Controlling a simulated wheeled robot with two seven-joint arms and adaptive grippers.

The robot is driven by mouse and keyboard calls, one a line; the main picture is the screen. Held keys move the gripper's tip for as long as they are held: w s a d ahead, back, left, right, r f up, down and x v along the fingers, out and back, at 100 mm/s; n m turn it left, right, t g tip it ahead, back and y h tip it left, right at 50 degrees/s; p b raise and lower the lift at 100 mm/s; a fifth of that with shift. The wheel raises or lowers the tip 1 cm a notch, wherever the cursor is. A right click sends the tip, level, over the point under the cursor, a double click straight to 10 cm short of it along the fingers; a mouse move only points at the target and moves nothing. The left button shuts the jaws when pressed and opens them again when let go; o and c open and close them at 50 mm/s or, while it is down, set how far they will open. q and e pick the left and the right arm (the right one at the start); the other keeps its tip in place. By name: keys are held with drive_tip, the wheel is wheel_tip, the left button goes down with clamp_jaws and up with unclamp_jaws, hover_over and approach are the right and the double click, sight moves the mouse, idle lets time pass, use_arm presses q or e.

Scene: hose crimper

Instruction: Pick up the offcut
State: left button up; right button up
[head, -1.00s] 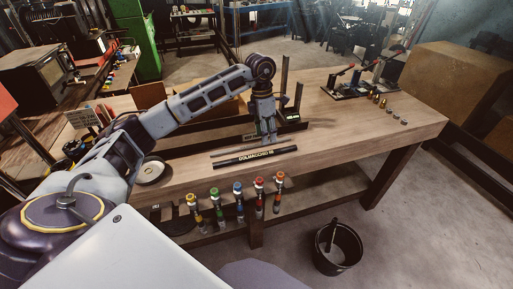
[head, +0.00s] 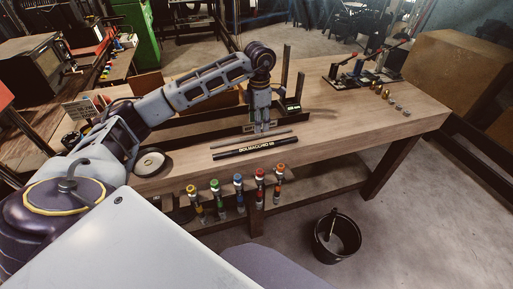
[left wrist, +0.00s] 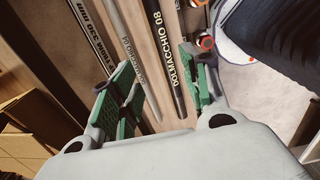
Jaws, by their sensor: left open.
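A black hose length with pale lettering (head: 243,150) lies near the front edge of the bench; it also shows in the left wrist view (left wrist: 168,45). A thinner grey rod-like piece (left wrist: 132,50) lies beside it, and a dark lettered strip (left wrist: 92,40) lies farther left. I cannot tell for sure which of these is the offcut. My left gripper (head: 263,130) points down just above the bench, behind the black hose. In the left wrist view its green-padded fingers (left wrist: 160,68) are apart, with nothing held. The black hose and grey piece show between them. My right gripper is not seen.
The wooden bench (head: 330,120) has clear room to the right. Several colour-topped tools (head: 239,188) hang along its front edge. A black bucket (head: 337,236) stands on the floor. A lever device (head: 365,72) and small fittings (head: 393,99) are at the far right. An upright frame (head: 299,88) stands behind my gripper.

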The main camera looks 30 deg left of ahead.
use_arm(q)
hover_over(256, 148)
drive_tip(key=w, duration=0.2)
wheel_tip(256, 148, down, 4)
drive_tip(key=shift+a+f+p, duration=0.1)
drive_tip(key=shift+f+p, duration=0.15)
drive_tip(key=shift+p, duration=0.05)
drive_tip(key=shift+f, duration=0.7)
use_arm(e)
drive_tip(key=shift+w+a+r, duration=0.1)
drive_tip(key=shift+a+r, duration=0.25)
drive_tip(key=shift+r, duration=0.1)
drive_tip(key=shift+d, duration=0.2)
use_arm(q)
drive_tip(key=shift+f, duration=0.15)
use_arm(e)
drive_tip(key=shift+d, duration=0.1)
use_arm(q)
drive_tip(key=shift+s+f+p, duration=0.2)
drive_tip(key=shift+f+p, duration=0.25)
drive_tip(key=shift+f, duration=0.6)
drive_tip(key=shift+s+f+p, duration=0.15)
drive_tip(key=shift+f+p, duration=0.3)
drive_tip(key=shift+f, duration=0.95)
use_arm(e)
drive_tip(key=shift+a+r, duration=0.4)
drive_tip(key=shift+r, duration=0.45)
